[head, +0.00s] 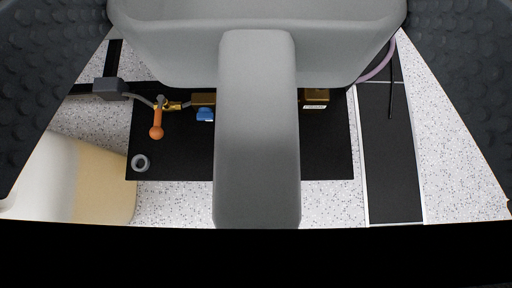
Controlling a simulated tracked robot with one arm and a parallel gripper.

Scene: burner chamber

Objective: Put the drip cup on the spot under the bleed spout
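A small round grey ring shape (140,162) is at the lower left of the black mat (190,160). It looks like the drip cup from above, but I cannot tell it surely from a marked spot. Brass fittings (173,105) with an orange-handled valve (157,128) stand above and right of it. I cannot make out the bleed spout. The dark dimpled pads of my gripper (256,85) are far apart at the left and right picture edges. It appears open, with no held object visible between the pads. My grey parts hide the middle of the mat.
A blue knob (205,114) and more brass fittings (316,97) lie along the mat's far side. A large cream object (80,180) is at lower left. A black strip with pale edges (391,160) is on the right, near a purple hose (380,67). The speckled surface (450,165) beyond is clear.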

